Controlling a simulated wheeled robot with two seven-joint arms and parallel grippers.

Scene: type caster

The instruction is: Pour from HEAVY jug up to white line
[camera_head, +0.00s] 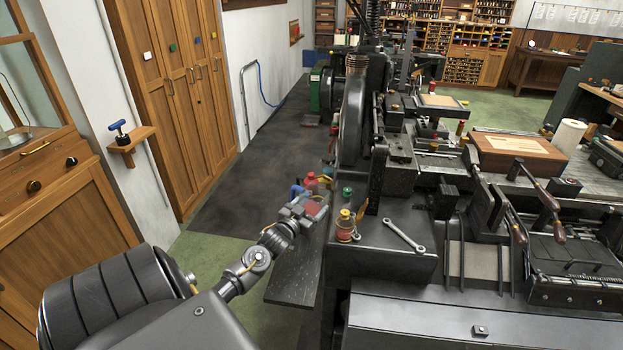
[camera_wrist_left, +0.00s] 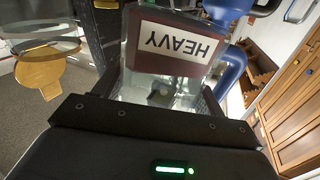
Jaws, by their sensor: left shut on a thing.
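The HEAVY jug (camera_wrist_left: 165,70) is clear, with a white and dark red label that reads upside down in the left wrist view. A blue part (camera_wrist_left: 230,62) is beside it. My left gripper (camera_head: 312,206) is shut on the jug, beside the left end of the dark machine bench. The jug is small in the head view, and its liquid level cannot be made out. I cannot make out a white line in either view. My right gripper is not in view.
A yellow-capped amber container (camera_head: 345,228) and a wrench (camera_head: 404,236) are on the dark bench to the right of my left gripper. Red and green capped items stand close by. A clear vessel-like shape (camera_wrist_left: 42,50) shows at the wrist view's upper left.

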